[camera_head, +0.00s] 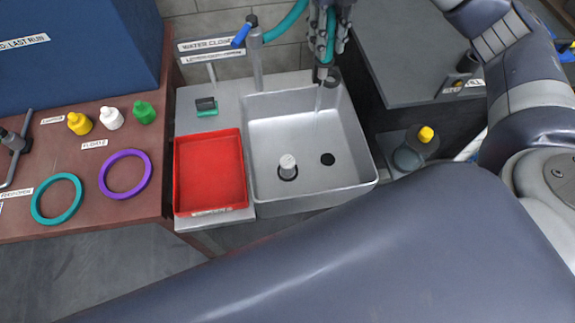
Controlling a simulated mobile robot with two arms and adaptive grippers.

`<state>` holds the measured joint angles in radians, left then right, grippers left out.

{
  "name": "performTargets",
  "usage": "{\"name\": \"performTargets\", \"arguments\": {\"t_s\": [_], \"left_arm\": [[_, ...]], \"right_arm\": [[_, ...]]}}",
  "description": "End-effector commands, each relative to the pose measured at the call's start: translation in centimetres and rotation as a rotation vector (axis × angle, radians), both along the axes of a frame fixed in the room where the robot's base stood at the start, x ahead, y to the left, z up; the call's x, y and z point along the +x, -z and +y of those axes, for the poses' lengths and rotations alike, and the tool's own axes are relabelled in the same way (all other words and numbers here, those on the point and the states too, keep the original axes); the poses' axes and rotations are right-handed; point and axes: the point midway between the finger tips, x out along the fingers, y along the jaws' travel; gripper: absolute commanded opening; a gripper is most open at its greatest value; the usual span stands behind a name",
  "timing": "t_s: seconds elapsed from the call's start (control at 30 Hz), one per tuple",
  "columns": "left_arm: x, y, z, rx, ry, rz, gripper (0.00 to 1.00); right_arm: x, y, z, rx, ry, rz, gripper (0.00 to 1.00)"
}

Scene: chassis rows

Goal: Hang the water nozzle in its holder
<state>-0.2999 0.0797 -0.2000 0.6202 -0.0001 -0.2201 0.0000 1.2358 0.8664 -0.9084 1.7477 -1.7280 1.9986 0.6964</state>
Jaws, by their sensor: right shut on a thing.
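My right gripper (326,68) reaches in at the top centre, above the back of the sink (315,190). It is shut on the water nozzle (322,76) at the end of a teal hose (290,20). The fingers hide most of the nozzle. It points down, and a thin pale stream of water seems to fall from it into the basin. A grey tap post (257,60) with a blue lever (241,36) stands behind the sink. I cannot make out the holder for certain. My left gripper is not in view.
A red tray (209,175) lies left of the sink. A cup-like piece (288,166) stands in the basin beside a dark drain hole (327,159). Rings and small bottles lie on the brown table (85,165). A yellow-capped flask (410,153) stands right of the sink.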

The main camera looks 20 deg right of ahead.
Motion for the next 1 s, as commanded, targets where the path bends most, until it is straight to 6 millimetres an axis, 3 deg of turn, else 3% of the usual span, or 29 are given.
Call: {"name": "performTargets", "arguments": {"t_s": [0.5,1.0], "left_arm": [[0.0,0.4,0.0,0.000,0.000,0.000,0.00],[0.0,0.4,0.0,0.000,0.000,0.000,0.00]], "right_arm": [[2.0,0.5,-3.4,0.001,0.002,-0.001,0.00],[2.2,0.6,-3.7,0.000,0.000,-0.001,0.00]]}}
